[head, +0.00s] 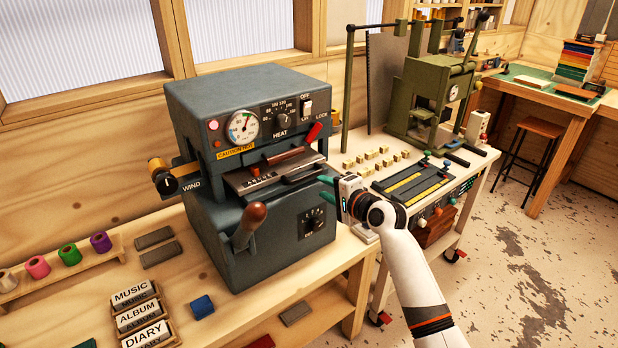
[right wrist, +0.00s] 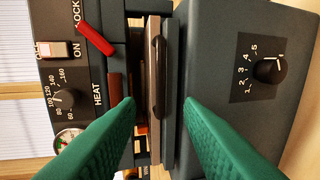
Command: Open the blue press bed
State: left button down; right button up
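The blue-grey press (head: 255,140) stands on the wooden bench in the middle of the head view. Its bed (head: 262,178), a flat plate with a lettered front, sits in the slot under the heat panel, with a dark handle bar (head: 306,173) along its front edge. In the right wrist view the bar (right wrist: 158,70) shows between my green fingers. My right gripper (head: 324,188) is open and empty at the right front of the press, its fingers apart from the bar. A red lock lever (head: 315,132) is at the panel's right. My left gripper is not in view.
A wooden-knobbed lever (head: 250,222) sticks out at the press front. A blue block (head: 202,307) and wooden stamp blocks (head: 140,312) lie before it. A green press (head: 430,95) stands on a cart at right, with a yellow-barred tray (head: 412,187).

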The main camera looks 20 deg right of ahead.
aim_at(305, 178)
jog(key=x, duration=0.8)
jog(key=shift+s, duration=0.1)
jog(key=shift+c, duration=0.3)
grip_shut()
